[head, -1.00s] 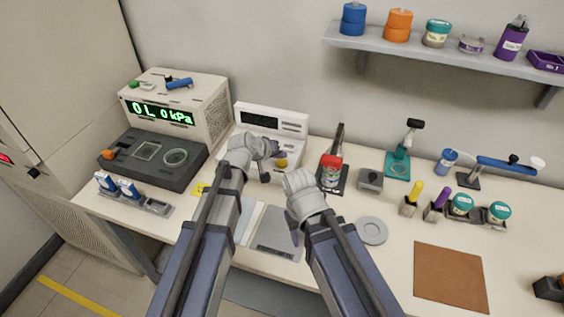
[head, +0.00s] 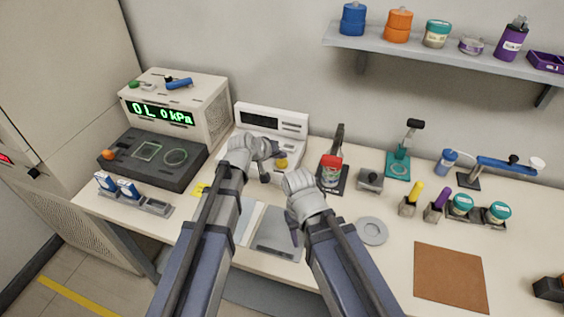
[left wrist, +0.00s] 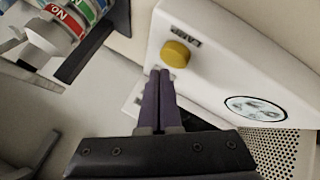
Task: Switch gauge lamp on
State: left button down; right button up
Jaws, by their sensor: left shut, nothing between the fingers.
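The white gauge unit (head: 285,122) stands at the back of the bench with a dark, blank display window. A yellow knob (head: 282,162) sits low on its front. In the left wrist view the yellow knob (left wrist: 175,54) sticks out beside the printed word LAMP on the white panel (left wrist: 215,70). My left gripper (left wrist: 160,72) is shut and empty, its purple fingertips just below the knob; I cannot tell whether they touch it. In the head view my left gripper (head: 265,174) is in front of the unit. My right gripper (head: 294,226) points down, mostly hidden by its own arm.
A pressure box (head: 208,97) with a lit green readout stands left of the gauge unit. A grey flat plate (head: 278,238) lies below my arms. A shelf (head: 440,57) hangs above.

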dwell(0.4)
pick_arm(q)
jog(key=shift+f+b, duration=0.4)
jog(key=shift+b, duration=0.05)
pick_arm(e)
jog(key=shift+f, duration=0.4)
